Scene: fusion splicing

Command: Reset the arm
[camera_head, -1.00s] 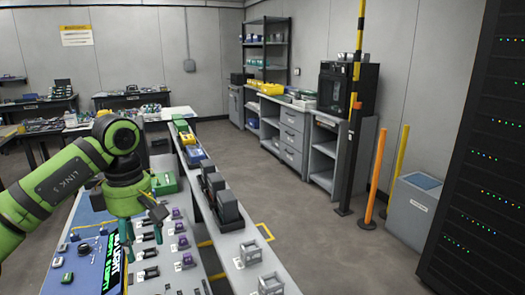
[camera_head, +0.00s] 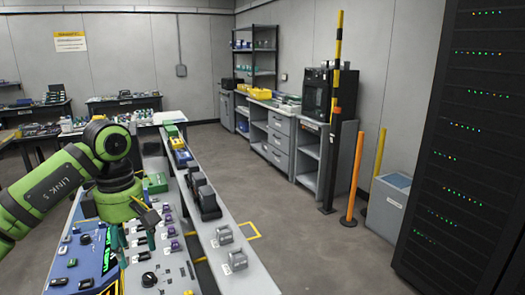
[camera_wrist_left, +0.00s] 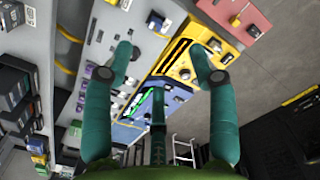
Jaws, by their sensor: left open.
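My left arm comes in from the left in the head view, and its green wrist hangs over the bench. My left gripper (camera_head: 146,218) is partly hidden behind the wrist there. In the left wrist view my left gripper (camera_wrist_left: 168,70) has its teal fingers spread wide apart. Nothing is between the fingers, and they are above the bench panels. My right gripper is not in view.
Below are a blue panel (camera_head: 92,255) and a grey panel with small connectors (camera_head: 180,268). A narrow shelf (camera_head: 222,216) beside them holds dark boxes (camera_head: 203,192) and grey clips (camera_head: 237,260). A server rack (camera_head: 465,150) stands at right; the floor (camera_head: 300,240) between is clear.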

